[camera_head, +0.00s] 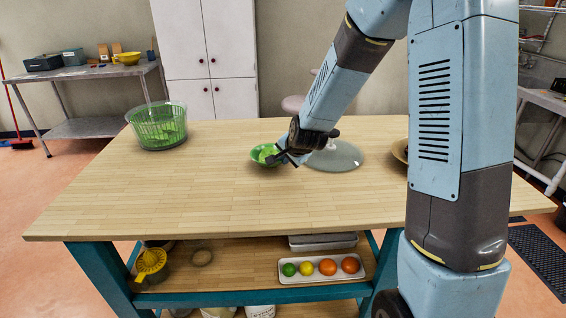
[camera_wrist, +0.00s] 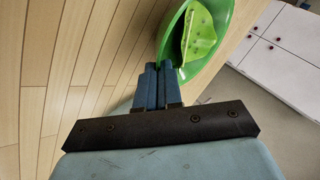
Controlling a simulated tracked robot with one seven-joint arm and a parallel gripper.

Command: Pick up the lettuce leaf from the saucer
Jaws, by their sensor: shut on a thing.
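A green saucer (camera_head: 257,160), shaped like a shallow bowl, sits on the wooden table near the middle. It also shows at the top of the wrist view (camera_wrist: 222,62). The light green lettuce leaf (camera_head: 267,152) lies inside it, and its spotted surface shows in the wrist view (camera_wrist: 201,35). My gripper (camera_head: 284,157) reaches in from the right at the saucer. In the wrist view its two fingers (camera_wrist: 164,66) are close together at the saucer's near rim and appear shut on that rim. The leaf's lower end is beside the fingertips, seemingly apart from them.
A pale glass plate (camera_head: 345,157) lies just right of my gripper. A green salad spinner (camera_head: 160,128) stands at the table's back left. A brown bowl (camera_head: 400,150) is partly hidden behind my arm. The front and left of the tabletop (camera_head: 190,200) are clear.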

